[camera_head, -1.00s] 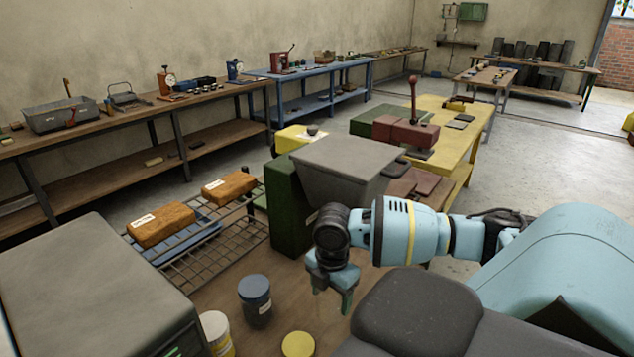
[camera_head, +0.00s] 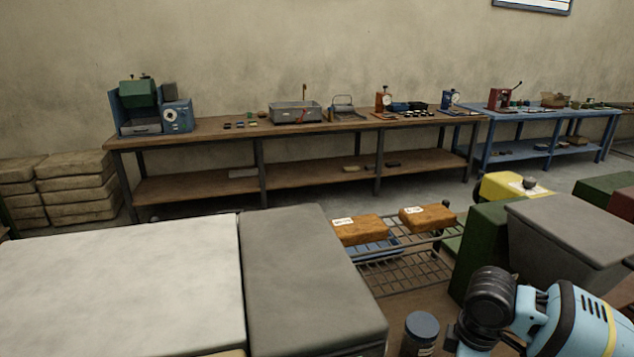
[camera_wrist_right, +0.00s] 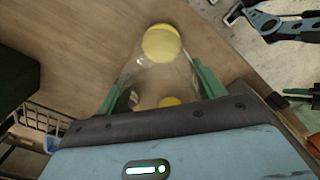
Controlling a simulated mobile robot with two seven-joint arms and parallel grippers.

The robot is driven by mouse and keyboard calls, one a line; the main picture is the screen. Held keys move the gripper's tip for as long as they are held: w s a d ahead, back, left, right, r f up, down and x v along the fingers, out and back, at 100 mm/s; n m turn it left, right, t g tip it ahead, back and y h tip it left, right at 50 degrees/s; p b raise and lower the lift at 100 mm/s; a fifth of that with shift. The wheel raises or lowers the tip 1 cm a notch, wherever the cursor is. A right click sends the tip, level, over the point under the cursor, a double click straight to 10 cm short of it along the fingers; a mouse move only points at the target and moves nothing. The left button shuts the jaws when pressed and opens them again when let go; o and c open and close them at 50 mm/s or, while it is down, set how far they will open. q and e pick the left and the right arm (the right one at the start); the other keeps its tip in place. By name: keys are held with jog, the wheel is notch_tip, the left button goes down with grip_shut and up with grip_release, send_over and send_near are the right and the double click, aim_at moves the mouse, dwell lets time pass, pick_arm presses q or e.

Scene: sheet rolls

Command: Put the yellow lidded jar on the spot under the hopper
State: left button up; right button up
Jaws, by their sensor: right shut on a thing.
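In the right wrist view, the jar with the yellow lid (camera_wrist_right: 162,43) has a clear body and sits between the two green fingers of my right gripper (camera_wrist_right: 157,90), which is shut on it. The brown bench top is behind it. In the head view my right arm is at the lower right, and its fingers are cut off by the bottom edge. A grey tapered hopper (camera_head: 575,235) stands by a green block (camera_head: 478,255) just beyond that arm. The spot under the hopper is hidden. My left gripper is not in view.
A jar with a blue-grey lid (camera_head: 422,326) stands left of my right arm. A wire rack (camera_head: 400,277) with two orange-brown blocks lies behind it. A large grey box (camera_head: 300,270) fills the middle left. A long wooden bench (camera_head: 220,142) runs along the wall.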

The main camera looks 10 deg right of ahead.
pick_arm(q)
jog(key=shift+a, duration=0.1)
pick_arm(e)
jog(key=a+r+m, duration=0.6)
jog(key=a+m, duration=0.4)
jog(key=a, duration=0.2)
jog(key=shift+w+r+m, duration=0.2)
jog(key=shift+r+m, duration=0.05)
jog(key=shift+m, duration=0.05)
jog(key=shift+d, duration=0.1)
dwell(0.6)
